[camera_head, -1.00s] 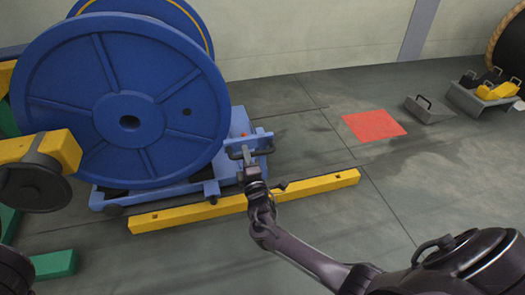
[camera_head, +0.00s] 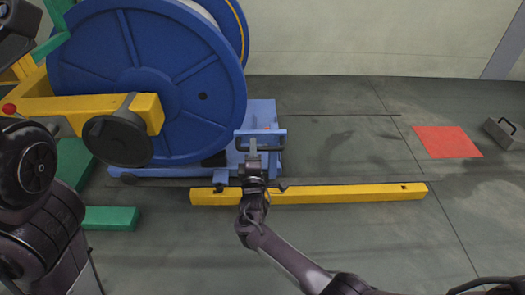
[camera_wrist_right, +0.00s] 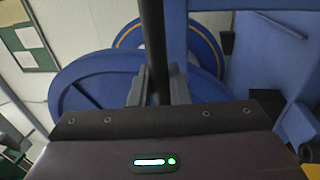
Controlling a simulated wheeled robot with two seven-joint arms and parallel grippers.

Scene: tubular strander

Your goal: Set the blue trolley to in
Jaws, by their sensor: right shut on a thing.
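The blue trolley (camera_head: 262,112) stands on the floor left of the picture's middle and carries a big blue reel (camera_head: 190,75). The reel also shows in the right wrist view (camera_wrist_right: 90,85). A dark handle bar (camera_head: 272,146) sits at the trolley's right end. My right gripper (camera_head: 252,152) is shut on this handle; in the right wrist view its fingers (camera_wrist_right: 150,88) close around the dark bar. My left arm shows at the left edge, but I see no fingers of my left gripper.
A yellow floor rail (camera_head: 320,193) lies just in front of the trolley. A yellow arm with a dark round cap (camera_head: 118,140) overlaps the reel's left part. Green frame feet (camera_head: 110,218) are at lower left.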

